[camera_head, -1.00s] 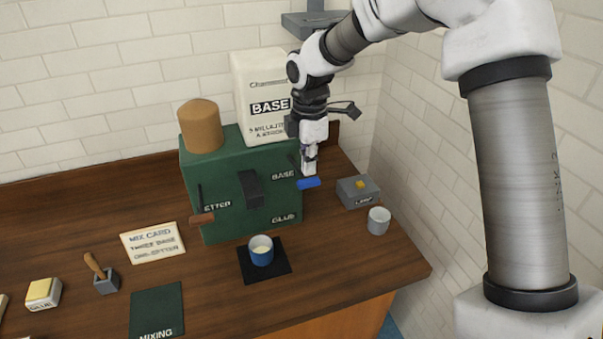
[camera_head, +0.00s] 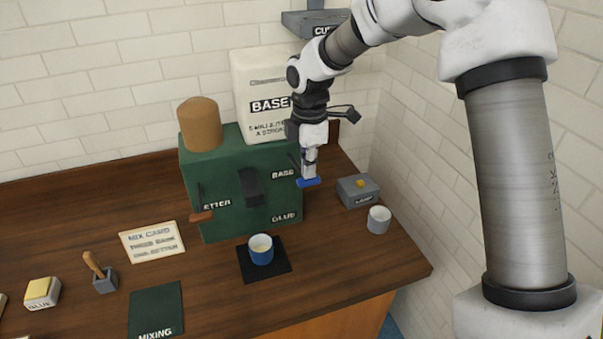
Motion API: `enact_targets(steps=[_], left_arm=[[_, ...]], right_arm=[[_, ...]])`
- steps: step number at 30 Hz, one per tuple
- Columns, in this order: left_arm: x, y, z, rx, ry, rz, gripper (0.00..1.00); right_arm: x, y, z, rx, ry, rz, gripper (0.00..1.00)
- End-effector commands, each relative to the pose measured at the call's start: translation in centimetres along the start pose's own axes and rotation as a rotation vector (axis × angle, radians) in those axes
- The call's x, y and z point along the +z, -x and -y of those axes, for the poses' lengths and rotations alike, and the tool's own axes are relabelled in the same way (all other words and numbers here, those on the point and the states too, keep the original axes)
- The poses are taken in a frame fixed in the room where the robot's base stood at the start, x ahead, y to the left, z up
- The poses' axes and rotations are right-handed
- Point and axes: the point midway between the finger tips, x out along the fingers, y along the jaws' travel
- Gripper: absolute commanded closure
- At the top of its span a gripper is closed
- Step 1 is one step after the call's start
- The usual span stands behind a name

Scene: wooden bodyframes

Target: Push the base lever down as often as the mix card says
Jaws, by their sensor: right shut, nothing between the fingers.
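The green dispenser (camera_head: 222,170) stands on the wooden bench. Its base lever ends in a blue handle (camera_head: 308,183) on the right side, by the word BASE. My right gripper (camera_head: 308,174) is shut and empty, pointing down, with its tips at the top of the blue handle. They look to be touching it, though a tiny gap is hard to rule out. The mix card (camera_head: 152,242) lies left of the dispenser and appears to read three base, one bitter. A blue cup (camera_head: 261,250) with pale contents stands on a black mat (camera_head: 282,267) in front. My left gripper is out of view.
A brown-handled lever (camera_head: 202,216) is on the dispenser's left. A white BASE container (camera_head: 262,75) stands behind. A green mixing mat (camera_head: 156,310) lies front left.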

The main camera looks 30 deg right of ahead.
Motion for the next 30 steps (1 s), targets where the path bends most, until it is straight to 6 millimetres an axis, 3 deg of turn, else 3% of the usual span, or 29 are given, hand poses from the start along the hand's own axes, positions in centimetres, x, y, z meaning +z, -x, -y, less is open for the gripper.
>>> enact_targets(steps=[30], left_arm=[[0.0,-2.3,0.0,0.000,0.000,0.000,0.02]], right_arm=[[0.0,-5.3,0.0,0.000,0.000,0.000,1.00]])
